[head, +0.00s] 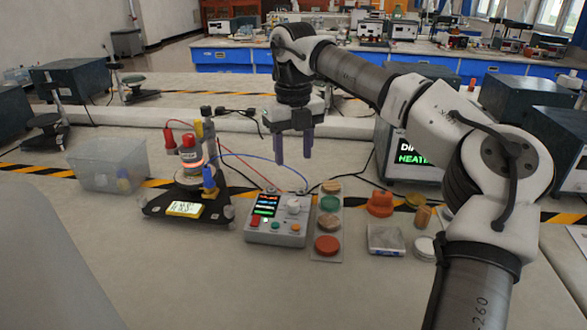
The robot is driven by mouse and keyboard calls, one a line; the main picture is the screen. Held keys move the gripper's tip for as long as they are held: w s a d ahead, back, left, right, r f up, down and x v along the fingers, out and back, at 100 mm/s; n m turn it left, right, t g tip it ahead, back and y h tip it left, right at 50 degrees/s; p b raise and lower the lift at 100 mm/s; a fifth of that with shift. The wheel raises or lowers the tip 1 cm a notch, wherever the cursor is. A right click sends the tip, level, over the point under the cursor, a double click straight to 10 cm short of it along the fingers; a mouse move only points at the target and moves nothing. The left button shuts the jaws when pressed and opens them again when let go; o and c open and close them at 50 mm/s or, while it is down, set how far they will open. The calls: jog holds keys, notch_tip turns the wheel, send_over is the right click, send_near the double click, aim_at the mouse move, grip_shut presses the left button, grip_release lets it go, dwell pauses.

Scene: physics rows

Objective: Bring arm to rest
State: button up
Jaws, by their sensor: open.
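My arm (440,115) reaches in from the lower right and bends over the bench. My gripper (293,150) points down with its two purple fingers apart and nothing between them. It hangs in the air above and behind the grey control box (275,232), not touching anything that I can see. My arm hides part of the bench on the right.
A clear bin (97,165) stands at left beside a black-based apparatus (187,195) with wires. A strip of round discs (327,246), an orange knob-like piece (380,204) and a small square dish (385,240) lie right of the box. A heater unit (410,160) stands behind. The front bench is clear.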

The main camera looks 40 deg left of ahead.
jog(key=shift+r, duration=0.5)
